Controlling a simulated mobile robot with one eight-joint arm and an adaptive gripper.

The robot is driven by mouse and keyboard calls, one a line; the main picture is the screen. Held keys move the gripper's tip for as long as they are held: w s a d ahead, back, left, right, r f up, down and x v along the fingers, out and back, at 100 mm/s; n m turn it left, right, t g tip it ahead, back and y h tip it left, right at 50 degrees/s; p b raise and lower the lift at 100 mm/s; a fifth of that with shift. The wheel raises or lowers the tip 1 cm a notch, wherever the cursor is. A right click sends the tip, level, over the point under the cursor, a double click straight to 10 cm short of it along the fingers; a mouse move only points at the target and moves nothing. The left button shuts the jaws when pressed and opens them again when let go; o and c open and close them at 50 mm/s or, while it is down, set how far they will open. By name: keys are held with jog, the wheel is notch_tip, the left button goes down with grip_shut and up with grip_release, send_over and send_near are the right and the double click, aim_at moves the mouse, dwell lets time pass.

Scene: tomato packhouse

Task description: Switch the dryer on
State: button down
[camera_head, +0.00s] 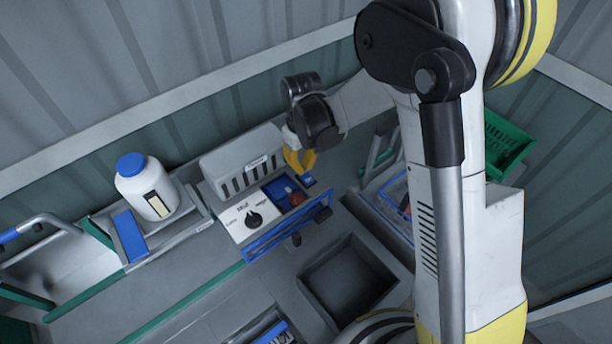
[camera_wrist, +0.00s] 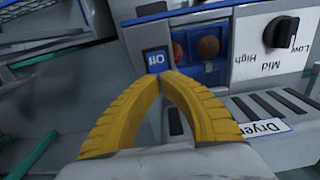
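The dryer (camera_head: 238,163) is a light grey housing with dark vent slots, and its label "Dryer" (camera_wrist: 264,130) reads upside down in the wrist view. Its blue switch (camera_wrist: 156,60) is marked "ON" and shows as a small blue block in the head view (camera_head: 308,180). A black knob (camera_wrist: 281,32) sits on a white panel with Low, Mid and High marks. My gripper (camera_wrist: 163,75) has yellow ribbed fingers whose tips meet, with nothing seen between them. The tips are right by the switch's near edge; I cannot tell whether they touch it.
A blue tray (camera_wrist: 208,72) with reddish tomatoes (camera_wrist: 208,47) lies between switch and knob panel. A white bottle with a blue cap (camera_head: 147,187) stands at the left. A dark square recess (camera_head: 347,280) is in front, and a green crate (camera_head: 507,142) is at the right.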

jog(key=shift+s+f+b, duration=0.1)
jog(key=shift+f+b, duration=0.8)
jog(key=shift+f, duration=0.1)
dwell(0.3)
jog(key=shift+r+p, duration=0.8)
jog(key=shift+r, duration=0.4)
jog(key=shift+r+p, duration=1.2)
jog(key=shift+r, duration=1.15)
jog(key=shift+f, duration=0.1)
